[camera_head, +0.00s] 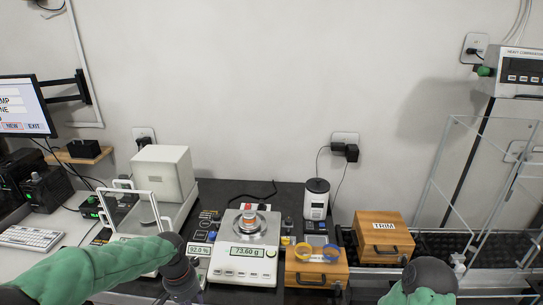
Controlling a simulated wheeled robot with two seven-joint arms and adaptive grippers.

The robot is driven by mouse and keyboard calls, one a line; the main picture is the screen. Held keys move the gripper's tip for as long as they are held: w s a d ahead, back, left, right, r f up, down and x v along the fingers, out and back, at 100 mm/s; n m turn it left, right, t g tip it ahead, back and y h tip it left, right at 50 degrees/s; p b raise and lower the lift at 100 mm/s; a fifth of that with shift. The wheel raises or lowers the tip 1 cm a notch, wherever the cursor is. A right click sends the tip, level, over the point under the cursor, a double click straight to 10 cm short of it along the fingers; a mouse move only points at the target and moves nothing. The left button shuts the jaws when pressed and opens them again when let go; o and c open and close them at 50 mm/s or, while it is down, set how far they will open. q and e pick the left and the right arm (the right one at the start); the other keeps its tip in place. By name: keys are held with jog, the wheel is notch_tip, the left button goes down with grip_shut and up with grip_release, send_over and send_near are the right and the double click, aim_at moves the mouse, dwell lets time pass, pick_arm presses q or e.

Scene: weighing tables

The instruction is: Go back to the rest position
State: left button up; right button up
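My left arm comes in from the left in a green sleeve, and its dark gripper end (183,283) is low in the view, in front of the table and left of the balance. Its fingertips do not show clearly. My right arm shows at the bottom right as a green sleeve with a dark rounded joint (430,273); no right fingers show. A balance (243,266) reads 73.60 g, and a small container with an orange-red band (249,216) stands on its pan. I see nothing held in either gripper.
A clear glass enclosure (480,180) is at far right, a monitor (22,108) at far left.

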pick_arm(q)
jog(key=s+d+f+h, duration=0.15)
jog(key=d+f, duration=0.25)
jog(key=f, duration=0.4)
jog(key=s+d+f+h, duration=0.1)
jog(key=s+d+f, duration=0.25)
jog(key=f, duration=0.55)
jog(key=s+d+f+n, duration=0.3)
jog(key=s+d+f, duration=0.1)
jog(key=s+f, duration=0.7)
jog(key=shift+s+d+f+h, duration=0.25)
jog(key=shift+s+d+h, duration=0.1)
jog(key=shift+s, duration=0.2)
jog(key=shift+a, duration=0.1)
